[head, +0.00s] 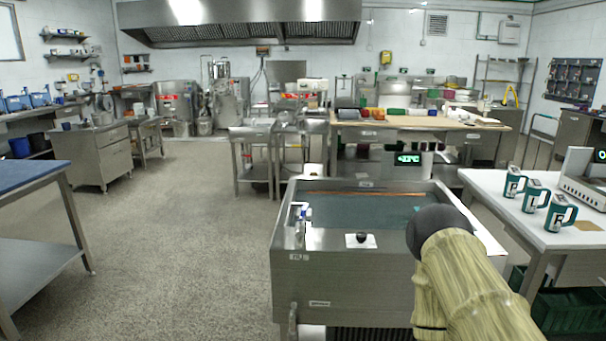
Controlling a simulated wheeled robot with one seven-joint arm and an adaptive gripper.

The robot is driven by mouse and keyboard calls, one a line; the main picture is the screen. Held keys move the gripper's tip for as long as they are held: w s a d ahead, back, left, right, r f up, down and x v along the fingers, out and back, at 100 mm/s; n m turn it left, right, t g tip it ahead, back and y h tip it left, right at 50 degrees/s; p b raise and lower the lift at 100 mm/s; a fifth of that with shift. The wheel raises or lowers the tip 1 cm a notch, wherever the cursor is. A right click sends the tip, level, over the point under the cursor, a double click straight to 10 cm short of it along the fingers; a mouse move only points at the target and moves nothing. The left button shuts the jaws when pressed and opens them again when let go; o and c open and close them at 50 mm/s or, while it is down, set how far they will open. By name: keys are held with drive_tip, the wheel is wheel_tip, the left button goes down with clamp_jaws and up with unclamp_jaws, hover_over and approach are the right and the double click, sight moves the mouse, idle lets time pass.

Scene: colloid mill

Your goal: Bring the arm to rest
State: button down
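My arm (465,285), in a pale yellow-green cover, rises from the lower right of the head view. It ends in a dark rounded part in front of the right side of a steel tank (330,265). My gripper cannot be made out. The arm hides part of the tank's right wall and front. I cannot tell whether the arm touches the tank.
The tank holds bluish liquid, with a display (410,159) behind it reading a temperature. A white table (480,195) at right bears three teal mugs (535,196) and a metal device (585,180). A blue-topped table (30,180) stands left. The floor (170,240) between is clear.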

wheel_tip(320, 180, up, 15)
drive_tip(key=p, duration=1.6)
drive_tip(key=shift+r, duration=0.15)
